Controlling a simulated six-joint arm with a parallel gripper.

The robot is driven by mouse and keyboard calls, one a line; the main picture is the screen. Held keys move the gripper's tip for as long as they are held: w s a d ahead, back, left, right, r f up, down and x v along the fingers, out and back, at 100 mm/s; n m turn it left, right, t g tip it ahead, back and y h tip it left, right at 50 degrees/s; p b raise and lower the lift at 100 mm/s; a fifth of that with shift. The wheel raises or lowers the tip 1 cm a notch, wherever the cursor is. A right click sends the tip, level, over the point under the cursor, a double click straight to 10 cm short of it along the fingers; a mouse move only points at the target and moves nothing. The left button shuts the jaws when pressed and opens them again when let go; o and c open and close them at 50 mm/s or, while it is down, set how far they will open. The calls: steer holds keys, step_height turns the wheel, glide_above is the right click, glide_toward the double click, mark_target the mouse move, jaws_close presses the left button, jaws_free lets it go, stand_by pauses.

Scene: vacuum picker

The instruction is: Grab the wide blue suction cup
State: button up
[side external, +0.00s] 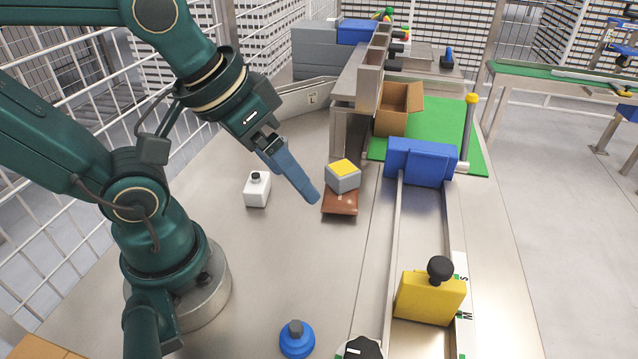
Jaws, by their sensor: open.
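A wide blue suction cup (297,341) with a grey stub on top stands upright on the metal table at the bottom of the side external view. My gripper (311,194) is well above and behind it in the picture, angled down to the right. Its fingers are blue-grey and overlap from this side, so the gap between them is hidden. It is open, and nothing shows in it. The fingertips are close to a grey box with a yellow top (343,168); I cannot tell whether they touch.
The grey box sits on a brown flat piece (340,203). A white block with a black cap (257,192) stands to the left. A black-and-white round piece (362,350) lies right of the cup. A railed track with a yellow block (430,299) and blue block (422,160) runs along the right.

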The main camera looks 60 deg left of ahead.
mark_target(296, 326)
steer(key=s+d+f+m+g, duration=0.1)
steer(key=d+f+g, duration=0.1)
steer(key=d+f, duration=0.1)
steer(key=s+d+f+m+g, duration=0.1)
steer(key=d+f+g, duration=0.1)
steer(key=d+f, duration=0.1)
steer(key=s+d+f+m+g, duration=0.1)
steer(key=s+d+f+g, duration=0.1)
steer(key=d, duration=0.3)
steer(key=shift+s+f+g, duration=0.1)
steer(key=shift+f+g, duration=0.4)
steer(key=shift+f, duration=0.3)
steer(key=shift+s+f+y, duration=0.2)
steer(key=shift+y, duration=0.1)
steer(key=shift+s+f, duration=0.15)
steer(key=shift+f, duration=1.05)
steer(key=shift+s+f, duration=0.15)
steer(key=shift+f, duration=1)
jaws_close()
